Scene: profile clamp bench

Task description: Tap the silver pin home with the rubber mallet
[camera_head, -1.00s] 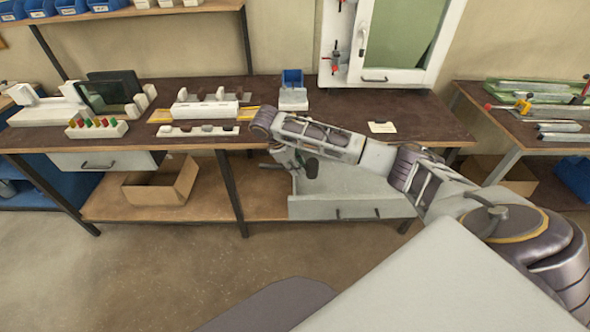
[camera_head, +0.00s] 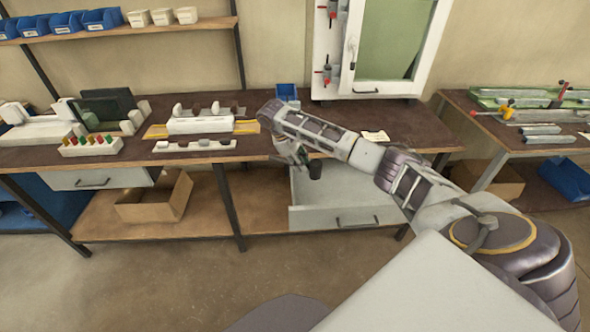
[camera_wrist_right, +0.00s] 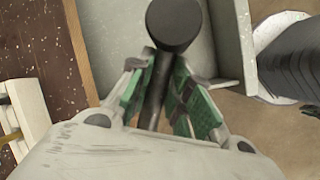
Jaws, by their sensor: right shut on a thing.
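My right gripper (camera_head: 305,161) is over the open drawer at the bench's front edge. In the right wrist view the gripper (camera_wrist_right: 158,85) is shut on the rubber mallet, green finger pads either side of its dark handle. The mallet's round black head (camera_wrist_right: 174,24) sticks out past the fingertips; in the head view the mallet (camera_head: 315,169) is a small dark shape. A white clamp fixture (camera_head: 198,125) with grey pieces stands on the bench left of the gripper. I cannot make out the silver pin. My left gripper is not in view.
The pulled-out grey drawer (camera_head: 336,216) lies below my right arm. A white slotted rail (camera_head: 194,146) lies at the bench front, and a blue bin (camera_head: 287,92) stands behind. A white-framed panel (camera_head: 388,92) stands at the back. Bench surface right of my forearm is mostly clear.

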